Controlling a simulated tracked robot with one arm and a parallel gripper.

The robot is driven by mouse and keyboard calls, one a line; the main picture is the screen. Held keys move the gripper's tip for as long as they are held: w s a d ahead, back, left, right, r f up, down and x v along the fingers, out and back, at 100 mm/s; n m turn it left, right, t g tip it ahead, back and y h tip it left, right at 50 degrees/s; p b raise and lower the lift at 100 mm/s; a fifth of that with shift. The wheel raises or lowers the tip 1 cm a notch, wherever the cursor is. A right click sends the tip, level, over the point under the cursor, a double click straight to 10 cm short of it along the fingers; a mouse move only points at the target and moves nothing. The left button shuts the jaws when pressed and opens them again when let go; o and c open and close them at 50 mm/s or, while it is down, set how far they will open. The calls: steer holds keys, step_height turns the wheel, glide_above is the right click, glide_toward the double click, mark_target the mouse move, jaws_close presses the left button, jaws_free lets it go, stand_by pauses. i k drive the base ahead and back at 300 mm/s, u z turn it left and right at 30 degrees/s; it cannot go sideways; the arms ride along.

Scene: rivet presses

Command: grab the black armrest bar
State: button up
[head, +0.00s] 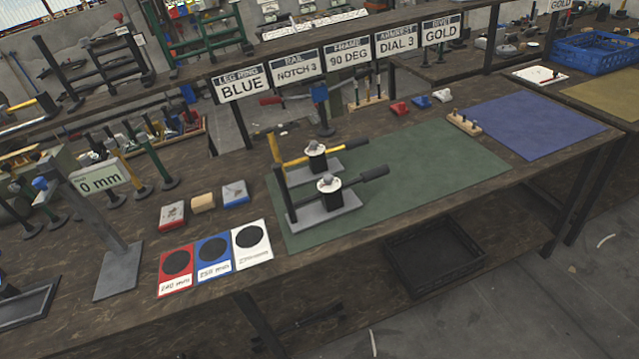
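I cannot tell for sure which piece is the black armrest bar. Several dark upright pieces with flat round feet stand at the left of the bench, among them a dark one (43,195) and a tall dark post (55,75) farther back. Green uprights (153,160) and a yellow upright (130,173) stand among them. On the green mat (430,165) are two lever presses: the front press (329,190) has a black lever and post, the rear press (314,158) a yellow lever with a black grip. My gripper is not in view.
A grey stand (120,272) with a "0 mm" sign is at front left. Red, blue and white cards (213,258) lie near the front edge. A blue mat (535,125) lies at right. An overhead shelf (300,45) carries signs, one reading "DIAL 3". The right of the green mat is clear.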

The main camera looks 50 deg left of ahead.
mark_target(334, 202)
steer(key=u, duration=0.5)
steer(key=i, duration=1.25)
steer(key=u, duration=0.5)
